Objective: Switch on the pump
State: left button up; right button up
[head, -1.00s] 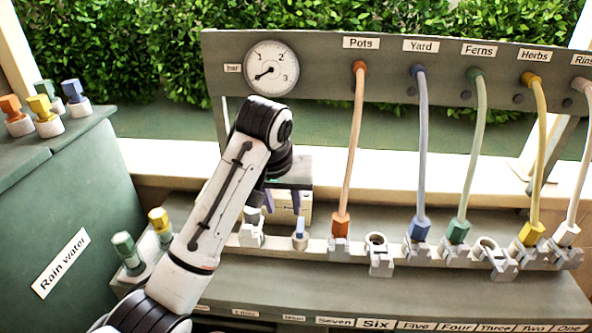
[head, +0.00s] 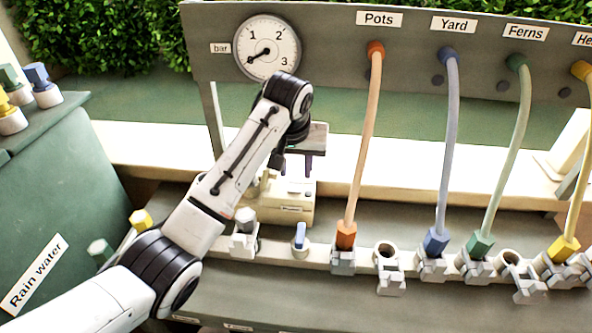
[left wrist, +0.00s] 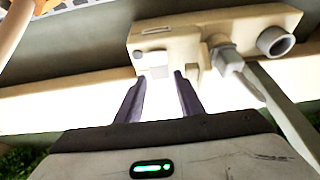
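The pump is a cream box (head: 290,203) behind the valve rail, partly hidden by my left arm in the head view. In the left wrist view the pump (left wrist: 225,32) fills the upper part, with a small pale block (left wrist: 152,63) on its near face and a round grey port to the right. My left gripper (head: 300,165) is over the pump in the head view. In the left wrist view its two dark fingers (left wrist: 160,82) are apart with nothing between them, their tips close to the pale block; contact cannot be told. My right gripper is out of view.
A pressure gauge (head: 267,48) hangs on the back panel. Hoses, such as the orange one (head: 362,140), run from the panel to the valve rail (head: 320,253), right of my arm. A green rain water tank (head: 70,190) stands at left.

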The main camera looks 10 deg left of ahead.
aim_at(296, 183)
pick_arm(q)
jog(key=shift+x, duration=1.3)
